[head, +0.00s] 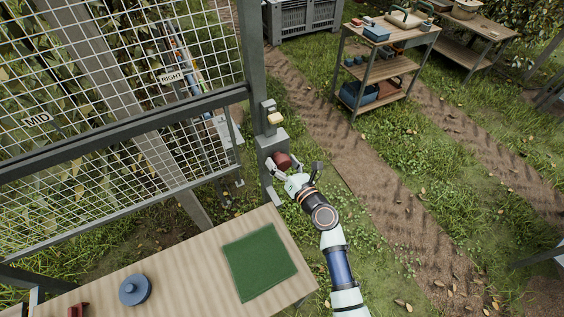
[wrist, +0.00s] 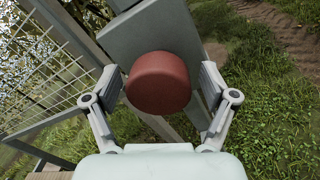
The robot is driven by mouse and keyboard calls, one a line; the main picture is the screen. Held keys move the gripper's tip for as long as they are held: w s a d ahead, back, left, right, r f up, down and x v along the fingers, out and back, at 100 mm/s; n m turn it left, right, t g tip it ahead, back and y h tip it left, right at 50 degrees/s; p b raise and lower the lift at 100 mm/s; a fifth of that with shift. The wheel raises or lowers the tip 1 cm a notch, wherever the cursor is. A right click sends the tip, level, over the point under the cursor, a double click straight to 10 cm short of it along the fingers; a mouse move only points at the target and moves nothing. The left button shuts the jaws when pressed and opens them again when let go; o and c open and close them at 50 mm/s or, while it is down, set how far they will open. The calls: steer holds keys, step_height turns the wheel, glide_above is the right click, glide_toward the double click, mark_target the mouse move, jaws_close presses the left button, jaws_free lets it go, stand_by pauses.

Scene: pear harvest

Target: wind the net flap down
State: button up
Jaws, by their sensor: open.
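The white net flap (head: 110,95) hangs in its grey frame at the left of the head view, with its lower rail above the bench. A round dark red knob (head: 283,160) sits on a grey box (head: 271,143) fixed to the frame's post. My gripper (head: 281,172) is at the knob. In the wrist view the knob (wrist: 159,82) lies between the two spread fingers of my gripper (wrist: 160,88), with a gap visible on its right side. Whether the left finger touches it I cannot tell.
A wooden bench (head: 190,270) with a green mat (head: 260,262) and a blue round lidded thing (head: 135,290) stands at the front. A shelf cart (head: 385,68) with tools and a grey crate (head: 303,15) stand farther back.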

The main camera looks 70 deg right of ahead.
steer(key=c, duration=1.2)
steer(key=shift+o, duration=0.2)
